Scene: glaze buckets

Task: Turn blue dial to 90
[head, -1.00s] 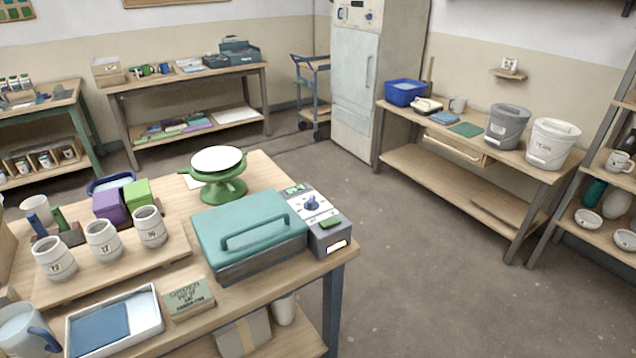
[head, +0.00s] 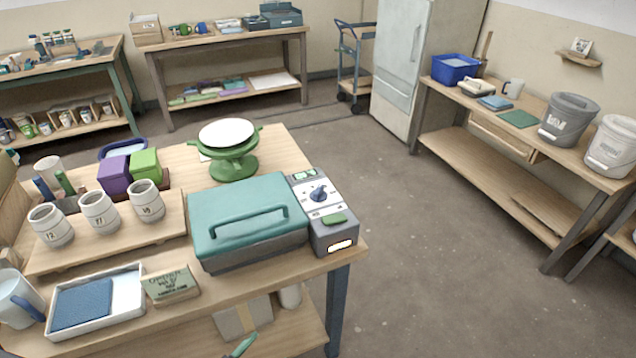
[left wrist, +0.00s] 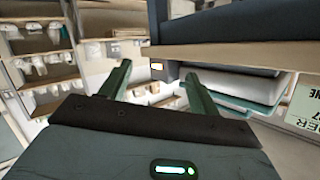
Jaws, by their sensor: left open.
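The blue dial (head: 318,193) sits on the white top panel of a grey control box (head: 333,236), at the right end of the teal-lidded unit (head: 250,220) on the near table. A small green display (head: 304,175) lies behind the dial; its digits and the dial's scale are too small to read. A green pad and a lit white label are on the box's front. My left gripper (left wrist: 158,70) is open and empty in the left wrist view. A green tip at the bottom of the head view, below the tabletop, may be its finger. My right gripper is not in view.
A green stand with a white disc (head: 228,132) stands behind the unit. Mugs on a board (head: 110,240), a white tray (head: 136,312) and a green-labelled block (head: 171,285) lie to the left. Floor right of the table is clear.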

